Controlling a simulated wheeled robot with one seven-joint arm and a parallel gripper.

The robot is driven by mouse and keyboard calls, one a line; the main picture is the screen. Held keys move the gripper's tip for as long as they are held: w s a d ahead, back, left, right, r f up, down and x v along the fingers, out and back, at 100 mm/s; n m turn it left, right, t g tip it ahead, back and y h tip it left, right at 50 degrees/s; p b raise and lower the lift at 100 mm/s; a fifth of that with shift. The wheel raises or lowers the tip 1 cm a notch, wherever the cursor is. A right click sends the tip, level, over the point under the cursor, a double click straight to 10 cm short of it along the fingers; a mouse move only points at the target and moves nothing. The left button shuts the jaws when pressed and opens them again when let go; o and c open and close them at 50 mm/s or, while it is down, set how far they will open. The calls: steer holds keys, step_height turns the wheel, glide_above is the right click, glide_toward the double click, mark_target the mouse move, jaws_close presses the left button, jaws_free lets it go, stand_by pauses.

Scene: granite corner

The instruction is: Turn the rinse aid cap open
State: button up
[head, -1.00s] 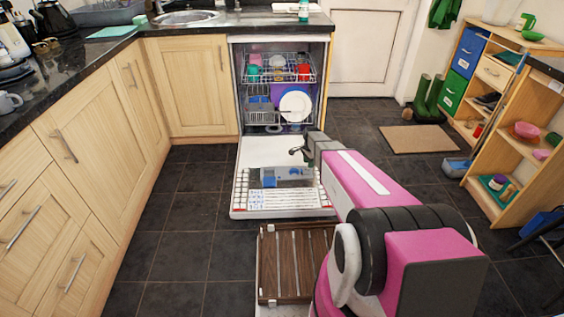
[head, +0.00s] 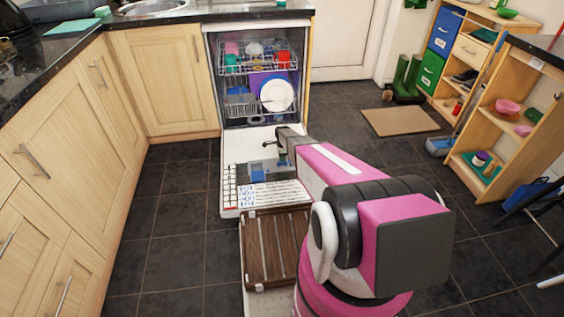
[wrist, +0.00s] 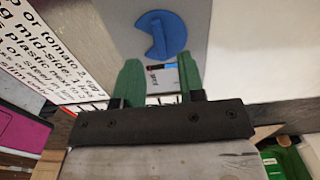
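The rinse aid cap (wrist: 165,35) is a round blue disc with a raised grip ridge and a notch at its lower left. It sits on a grey panel (wrist: 222,50) in the wrist view. My gripper (wrist: 160,72) has two green fingers, apart with nothing between them, just below the cap in that picture. In the head view my gripper (head: 283,160) hangs over the lowered dishwasher door (head: 230,205), beside a small blue part (head: 256,167) of the dispenser. My arm hides the right part of the dispenser there.
A printed text label (wrist: 40,45) lies left of the panel. The open dishwasher holds racks (head: 250,62) and a white plate (head: 277,94). A slatted wooden board (head: 262,262) lies before the door. Wooden cabinets (head: 60,140) stand left; dark floor (head: 180,220) is clear between.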

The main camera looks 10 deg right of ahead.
mark_target(282, 163)
steer(key=shift+f, duration=2)
jaws_close()
steer(key=shift+n, duration=0.4)
steer(key=n, duration=0.3)
steer(key=shift+n, duration=0.4)
steer(key=n, duration=0.4)
steer(key=shift+n, duration=0.3)
steer(key=n, duration=0.8)
steer(key=shift+n, duration=0.3)
